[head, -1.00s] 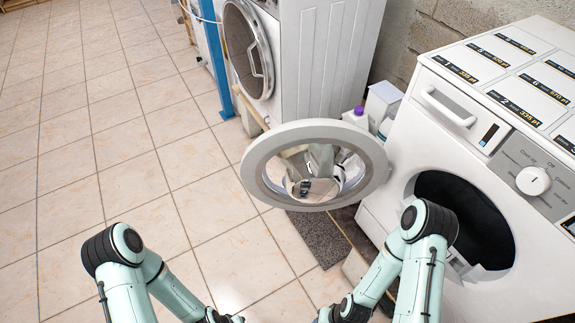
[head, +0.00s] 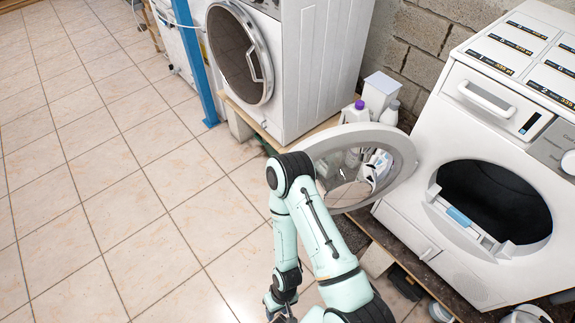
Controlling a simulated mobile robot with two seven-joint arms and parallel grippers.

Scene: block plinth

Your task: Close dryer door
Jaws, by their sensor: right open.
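The dryer (head: 445,115) is the white front-loading machine at the right, with a dark round opening (head: 495,200) in its front. Its round door (head: 405,165), a pale ring with a clear window, stands wide open at the left of that opening. My right arm crosses the lower middle and its elbow overlaps the left part of the door ring. Whether it touches the door I cannot tell. My right gripper (head: 281,311) is at the bottom edge, partly cut off, open and away from the door. My left gripper is not in view.
Another white machine (head: 325,70) with a shut round door stands at the back on a low wooden platform. Bottles (head: 355,113) and a white box (head: 380,93) stand behind the open door. A blue post (head: 197,60) is further left. The tiled floor (head: 110,200) at the left is clear.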

